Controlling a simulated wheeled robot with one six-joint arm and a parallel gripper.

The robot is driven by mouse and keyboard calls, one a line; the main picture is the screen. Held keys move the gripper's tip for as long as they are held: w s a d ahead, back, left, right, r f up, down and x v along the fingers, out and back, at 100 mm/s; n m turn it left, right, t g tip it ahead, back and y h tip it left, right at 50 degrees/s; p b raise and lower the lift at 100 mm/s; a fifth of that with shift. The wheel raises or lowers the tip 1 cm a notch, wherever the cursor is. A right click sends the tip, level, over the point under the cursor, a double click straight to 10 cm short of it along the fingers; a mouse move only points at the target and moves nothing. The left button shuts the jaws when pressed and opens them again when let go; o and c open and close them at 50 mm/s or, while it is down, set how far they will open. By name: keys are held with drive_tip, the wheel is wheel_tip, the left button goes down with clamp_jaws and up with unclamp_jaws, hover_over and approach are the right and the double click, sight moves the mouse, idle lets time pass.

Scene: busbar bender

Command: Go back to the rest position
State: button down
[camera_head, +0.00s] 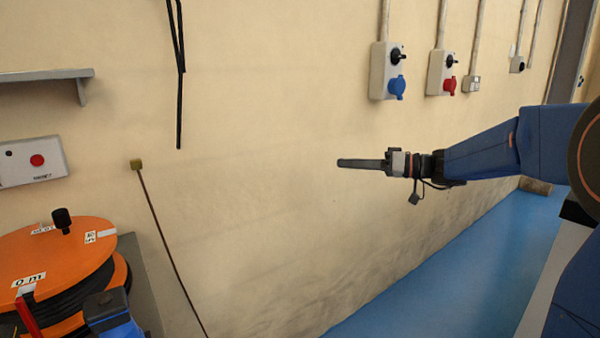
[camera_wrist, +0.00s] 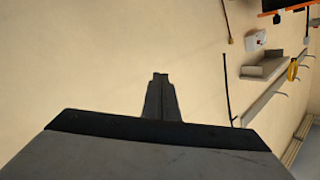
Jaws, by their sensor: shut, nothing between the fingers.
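My gripper (camera_head: 340,162) is at the end of my blue arm, which reaches in from the right in the head view. It points left, held level in front of the beige wall. Its fingers are together with nothing between them. In the wrist view the closed fingers (camera_wrist: 160,78) stick up from the dark gripper body, with only bare wall behind them. The gripper touches nothing that I can see.
An orange reel (camera_head: 62,250) with a black knob stands at lower left. Above it are a box with a red button (camera_head: 36,161) and a grey shelf (camera_head: 45,76). Wall sockets with blue (camera_head: 396,86) and red (camera_head: 449,84) covers hang above my arm. The blue floor (camera_head: 440,270) looks clear.

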drive_tip(key=s+f+m+g+h, duration=0.2)
drive_tip(key=s+f+h, duration=0.3)
drive_tip(key=s, duration=0.6)
drive_tip(key=s+f+m+g+h, duration=0.1)
drive_tip(key=s+f+h, duration=0.1)
drive_tip(key=s+f, duration=0.65)
drive_tip(key=s+d+f+m+t+h, duration=0.1)
drive_tip(key=s+d+f+m+h, duration=0.1)
drive_tip(key=s+d+f+h, duration=0.2)
drive_tip(key=s+d+f+m+h, duration=0.3)
drive_tip(key=s+d, duration=0.8)
drive_tip(key=s, duration=0.4)
drive_tip(key=shift+s+d+f+t+h, duration=0.2)
drive_tip(key=shift+s+f+t+h, duration=0.3)
drive_tip(key=shift+h, duration=0.4)
drive_tip(key=shift+w+f, duration=0.1)
